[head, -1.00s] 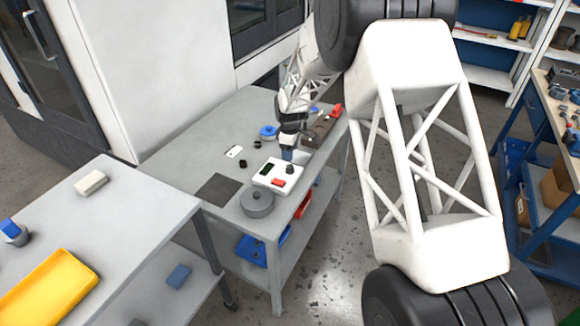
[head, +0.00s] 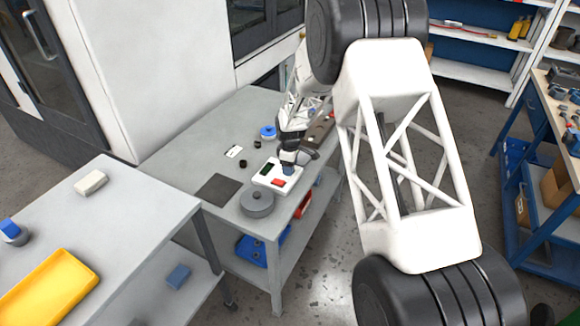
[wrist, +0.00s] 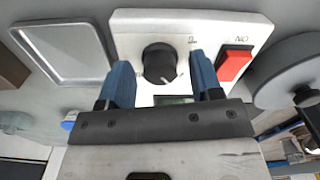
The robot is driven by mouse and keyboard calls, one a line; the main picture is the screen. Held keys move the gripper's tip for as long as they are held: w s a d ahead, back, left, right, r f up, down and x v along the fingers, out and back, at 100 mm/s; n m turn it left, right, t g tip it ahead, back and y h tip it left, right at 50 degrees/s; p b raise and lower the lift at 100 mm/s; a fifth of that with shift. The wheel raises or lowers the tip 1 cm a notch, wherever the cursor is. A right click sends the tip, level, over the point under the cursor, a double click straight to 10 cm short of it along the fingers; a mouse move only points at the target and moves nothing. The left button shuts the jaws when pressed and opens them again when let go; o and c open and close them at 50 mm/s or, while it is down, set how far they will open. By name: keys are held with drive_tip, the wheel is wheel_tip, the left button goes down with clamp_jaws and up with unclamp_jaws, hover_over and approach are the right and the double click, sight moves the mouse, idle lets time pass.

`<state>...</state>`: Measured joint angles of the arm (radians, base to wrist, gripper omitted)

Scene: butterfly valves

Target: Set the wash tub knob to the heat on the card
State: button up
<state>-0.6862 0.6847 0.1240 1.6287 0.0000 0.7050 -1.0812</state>
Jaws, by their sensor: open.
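The white control box (head: 265,181) stands on the grey bench, with a black knob (wrist: 160,61), a red switch (wrist: 234,64) and a small dark display (wrist: 173,99) on its face. A pale mark on the knob points to the lower right in the wrist view. My gripper (wrist: 159,59) is open, its blue fingers on either side of the knob in that view; contact cannot be told. In the head view my gripper (head: 288,170) hides the knob. A small white card (head: 233,151) lies behind the box to the left; its print is too small to read.
A grey round lidded pot (head: 257,203) stands close beside the box. A dark flat square (head: 217,189) lies to its left. A shallow grey tray (wrist: 62,53) lies beyond the box. A blue round item (head: 267,132) stands farther back.

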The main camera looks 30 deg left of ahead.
drive_tip(key=shift+f, duration=0.15)
drive_tip(key=c, duration=0.9)
